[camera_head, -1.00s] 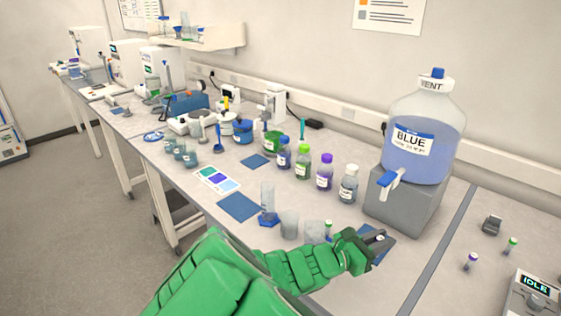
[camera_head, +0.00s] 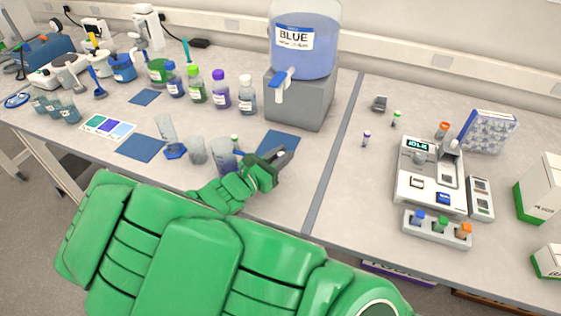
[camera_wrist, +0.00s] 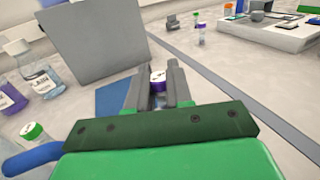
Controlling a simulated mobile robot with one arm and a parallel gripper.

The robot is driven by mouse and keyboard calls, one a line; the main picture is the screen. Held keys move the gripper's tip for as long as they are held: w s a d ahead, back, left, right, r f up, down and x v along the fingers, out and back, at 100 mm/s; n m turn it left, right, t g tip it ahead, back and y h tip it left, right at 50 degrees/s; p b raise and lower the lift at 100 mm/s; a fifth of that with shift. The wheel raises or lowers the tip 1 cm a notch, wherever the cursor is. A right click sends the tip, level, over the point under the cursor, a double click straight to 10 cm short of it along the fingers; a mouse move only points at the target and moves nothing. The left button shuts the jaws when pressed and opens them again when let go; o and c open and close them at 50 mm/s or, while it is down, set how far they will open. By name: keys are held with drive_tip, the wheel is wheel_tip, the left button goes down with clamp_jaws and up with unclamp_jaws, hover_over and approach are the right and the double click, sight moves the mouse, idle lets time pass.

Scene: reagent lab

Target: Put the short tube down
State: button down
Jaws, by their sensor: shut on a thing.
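My gripper (camera_head: 278,155) is over the bench, by the blue mat (camera_head: 285,140) in front of the blue dispenser. In the wrist view, my gripper (camera_wrist: 160,82) is shut on a short tube (camera_wrist: 158,77) with a white-topped, purple-sided cap, held between the fingers. The tube's lower part is hidden by the gripper. In the head view I cannot make the tube out. Whether its bottom touches the mat or bench, I cannot tell.
The dispenser's grey base (camera_head: 300,100) stands just behind the mat. Beakers (camera_head: 222,155) and a green-capped vial (camera_head: 235,141) are close at left. The bench between is clear.

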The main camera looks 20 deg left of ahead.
drive_tip(key=shift+f, duration=1.2)
drive_tip(key=shift+f, duration=0.15)
drive_tip(key=c, duration=1)
unclamp_jaws()
drive_tip(key=shift+s, duration=0.1)
drive_tip(key=v, duration=1.1)
drive_tip(key=shift+s+a, duration=0.2)
drive_tip(key=shift+s, duration=0.15)
